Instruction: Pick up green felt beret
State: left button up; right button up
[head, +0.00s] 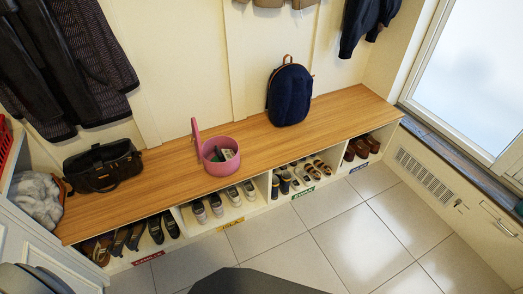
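I cannot make out a green felt beret in the head view. Neither of my grippers shows in this view.
The wooden bench (340,112) runs along the wall, with a black bag (101,167) at its left and a navy backpack (289,96) toward the back. Cubbies below hold several pairs of shoes. Coats hang above. The tiled floor (330,225) in front is clear.

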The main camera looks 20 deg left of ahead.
aim_at(227, 155)
jog(key=z, duration=0.15)
jog(key=i, duration=1)
jog(key=u, duration=0.35)
